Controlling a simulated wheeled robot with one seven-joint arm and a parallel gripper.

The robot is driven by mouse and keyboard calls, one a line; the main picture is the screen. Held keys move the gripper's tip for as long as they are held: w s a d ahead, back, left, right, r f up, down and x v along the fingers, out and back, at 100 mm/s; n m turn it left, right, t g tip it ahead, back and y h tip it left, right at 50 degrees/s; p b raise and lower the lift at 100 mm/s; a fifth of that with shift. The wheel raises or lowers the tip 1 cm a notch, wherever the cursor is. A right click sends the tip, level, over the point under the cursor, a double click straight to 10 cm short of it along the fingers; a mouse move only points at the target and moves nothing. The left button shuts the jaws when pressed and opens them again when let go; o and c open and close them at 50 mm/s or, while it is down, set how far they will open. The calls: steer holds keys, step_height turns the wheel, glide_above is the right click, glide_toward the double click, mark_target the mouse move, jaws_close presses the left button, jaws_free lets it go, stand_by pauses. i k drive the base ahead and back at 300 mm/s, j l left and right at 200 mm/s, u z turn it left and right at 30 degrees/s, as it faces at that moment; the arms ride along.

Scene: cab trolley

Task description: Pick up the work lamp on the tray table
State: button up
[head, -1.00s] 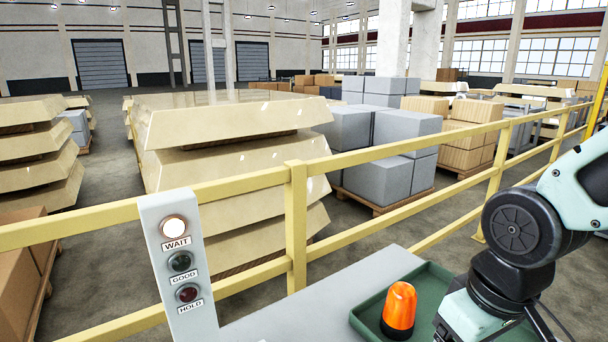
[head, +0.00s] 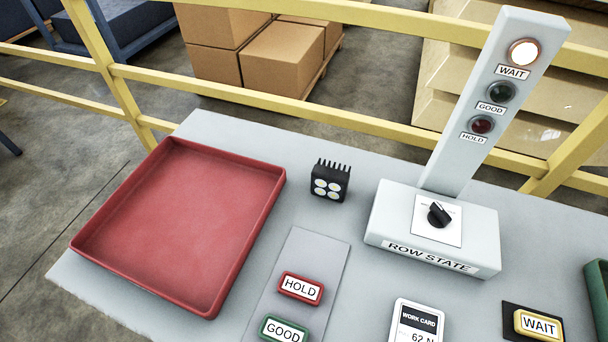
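The work lamp (head: 327,186) is a small black block with a finned top and several round pale lenses on its front. It stands upright on the grey table (head: 225,135), between the red tray and the signal post's base. Nothing touches it. My gripper is not in view in the head view now.
An empty red tray (head: 277,212) lies left. The ROW STATE box (head: 385,218) with its knob and signal post (head: 510,85) stands right, WAIT light lit. HOLD (head: 300,288), GOOD (head: 284,329) and WAIT (head: 538,324) plates and a work card (head: 416,325) lie in front. Yellow railing (head: 270,105) runs behind.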

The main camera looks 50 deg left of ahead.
mark_target(327, 181)
steer(key=u, duration=1.5)
